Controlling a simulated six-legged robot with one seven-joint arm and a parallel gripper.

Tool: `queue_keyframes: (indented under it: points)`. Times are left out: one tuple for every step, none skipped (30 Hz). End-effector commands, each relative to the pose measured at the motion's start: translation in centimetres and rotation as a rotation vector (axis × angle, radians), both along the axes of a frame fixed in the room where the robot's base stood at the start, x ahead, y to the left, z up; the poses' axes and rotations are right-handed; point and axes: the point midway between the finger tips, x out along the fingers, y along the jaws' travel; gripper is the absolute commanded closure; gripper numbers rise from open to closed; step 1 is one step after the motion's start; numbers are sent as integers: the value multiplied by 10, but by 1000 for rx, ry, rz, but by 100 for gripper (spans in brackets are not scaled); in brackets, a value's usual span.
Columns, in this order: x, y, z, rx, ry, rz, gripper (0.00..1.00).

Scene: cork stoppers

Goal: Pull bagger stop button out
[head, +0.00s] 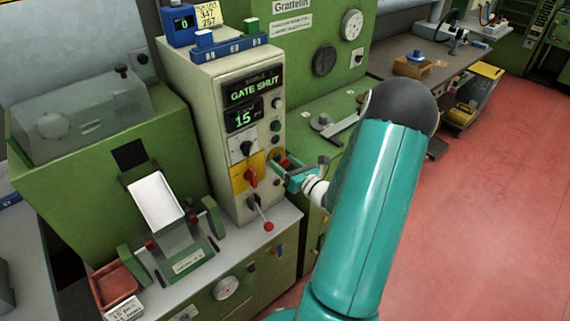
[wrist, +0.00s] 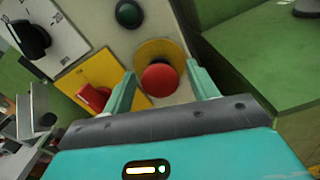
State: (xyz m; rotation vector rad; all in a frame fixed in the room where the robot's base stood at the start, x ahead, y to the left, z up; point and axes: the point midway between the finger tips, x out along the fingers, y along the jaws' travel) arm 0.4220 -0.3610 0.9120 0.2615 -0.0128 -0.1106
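The bagger stop button is a red mushroom button (wrist: 160,80) on a yellow round plate (wrist: 160,50), low on the right of the cream control panel. In the wrist view my gripper (wrist: 162,82) is open, with one teal finger on each side of the button. I cannot tell whether the fingers touch it. In the head view my gripper (head: 285,168) is at the panel's right edge and partly hides the red button (head: 283,161). The panel's displays (head: 252,90) read "GATE SHUT" and "15".
A red rotary switch (head: 251,177) on a yellow plate sits left of the button, with a black knob (head: 246,148) above it. A green button (head: 275,126) is above the red one. A red-tipped lever (head: 268,226) juts out below. A green machine body (head: 300,110) stands to the right.

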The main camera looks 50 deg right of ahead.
Motion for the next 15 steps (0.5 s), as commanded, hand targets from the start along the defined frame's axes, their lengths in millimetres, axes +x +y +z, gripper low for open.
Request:
queue_keyframes:
  points:
    - [0,0,0,0,0,0,41]
    - [0,0,0,0,0,0,41]
    - [0,0,0,0,0,0,41]
    - [-1,0,0,0,0,-1,41]
    - [-2,0,0,0,0,-1,41]
    - [-4,0,0,0,0,-1,41]
    - [-6,0,0,0,0,-1,41]
    - [-9,0,0,0,0,-2,41]
    - [-15,1,0,0,1,-2,41]
    - [-19,2,0,0,1,-2,41]
    - [-25,2,0,0,2,-3,41]
    - [-33,3,0,1,1,-4,41]
    - [-39,4,0,0,1,-4,41]
    - [-46,4,0,0,2,-4,41]
    - [-55,5,0,0,1,-4,41]
